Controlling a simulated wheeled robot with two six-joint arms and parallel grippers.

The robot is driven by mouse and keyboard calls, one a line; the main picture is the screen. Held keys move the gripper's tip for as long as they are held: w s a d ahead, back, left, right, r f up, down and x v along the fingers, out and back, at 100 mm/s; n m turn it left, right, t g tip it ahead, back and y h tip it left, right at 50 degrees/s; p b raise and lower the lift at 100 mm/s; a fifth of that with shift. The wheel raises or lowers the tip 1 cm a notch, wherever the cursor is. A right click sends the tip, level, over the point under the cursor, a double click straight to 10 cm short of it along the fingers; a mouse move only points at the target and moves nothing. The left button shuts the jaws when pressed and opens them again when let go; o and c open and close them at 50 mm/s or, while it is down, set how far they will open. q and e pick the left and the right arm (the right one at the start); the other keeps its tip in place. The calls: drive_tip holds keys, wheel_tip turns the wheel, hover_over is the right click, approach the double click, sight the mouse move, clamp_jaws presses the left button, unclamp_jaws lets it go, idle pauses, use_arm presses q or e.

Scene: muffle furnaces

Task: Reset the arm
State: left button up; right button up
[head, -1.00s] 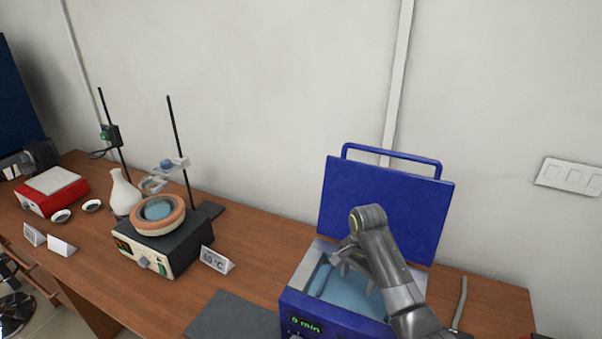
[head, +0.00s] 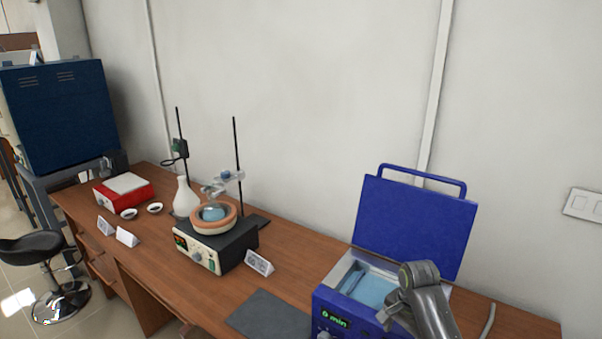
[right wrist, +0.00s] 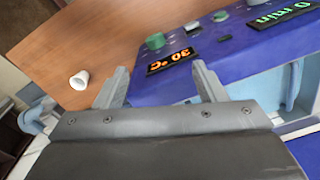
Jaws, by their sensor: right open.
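My right arm (head: 428,305) comes in from the lower right in the head view, in front of the open blue water bath (head: 330,305). In the right wrist view my right gripper (right wrist: 161,72) is open, with nothing between its two fingers. The bath's blue front panel (right wrist: 215,55), with an orange "30 °C" readout, lies just beyond the fingers. In the head view the bath's blue lid (head: 415,225) stands raised and pale blue water shows inside. My left gripper is not in view.
A hotplate (head: 215,245) with a round bath and flask stands mid-table, beside a white vase-shaped flask (head: 185,197) and stands. A red balance (head: 123,190) is farther left. A dark mat (head: 265,315) lies left of the water bath. A small white cup (right wrist: 79,80) shows in the wrist view.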

drive_tip(key=s+d+f+n+t, duration=0.1)
drive_tip(key=s+d+f+n, duration=0.2)
drive_tip(key=s, duration=0.5)
drive_tip(key=s+d+f+n+t, duration=0.15)
drive_tip(key=s+f, duration=0.25)
drive_tip(key=s, duration=0.5)
drive_tip(key=s+d+r+n+t+h, duration=0.1)
drive_tip(key=s+r+n, duration=0.2)
drive_tip(key=s, duration=0.5)
drive_tip(key=s+d+r+n+h, duration=0.1)
drive_tip(key=s+r+n, duration=0.2)
drive_tip(key=s, duration=0.6)
wheel_tip(320, 180, down, 34)
drive_tip(key=d+g+b, duration=0.1)
drive_tip(key=b, duration=0.7)
use_arm(q)
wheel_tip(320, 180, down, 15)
drive_tip(key=b, duration=0.6)
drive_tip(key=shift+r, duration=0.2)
use_arm(e)
drive_tip(key=s+f, duration=0.7)
drive_tip(key=f, duration=0.3)
drive_tip(key=s+f+g+y, duration=0.1)
drive_tip(key=s+f, duration=0.6)
drive_tip(key=f, duration=0.4)
drive_tip(key=shift+s+a+f, duration=0.15)
drive_tip(key=shift+s+a, duration=0.15)
drive_tip(key=shift+a, duration=0.15)
